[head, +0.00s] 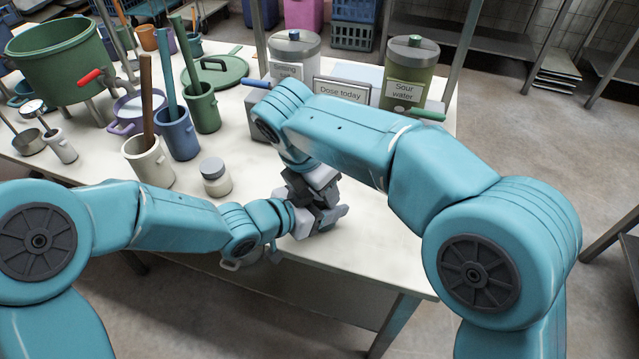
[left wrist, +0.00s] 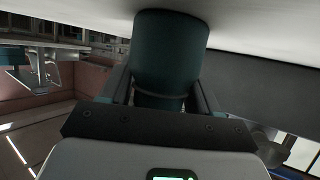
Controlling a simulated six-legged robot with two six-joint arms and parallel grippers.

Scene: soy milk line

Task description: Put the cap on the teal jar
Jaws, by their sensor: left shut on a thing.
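In the left wrist view a dark teal cylinder, the teal jar (left wrist: 168,55), stands between the two fingers of my left gripper (left wrist: 165,92), which is shut on it. In the head view my left gripper (head: 326,218) is low over the front part of the table, and the jar is hidden there by the grippers. My right gripper (head: 318,192) comes down from above, close over the left one. Its fingers overlap the left gripper's in the picture, so I cannot tell whether it is open or holds anything. I cannot make out the cap.
A "Dose today" sign (head: 341,90) and labelled canisters stand at the back. The right table area is clear.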

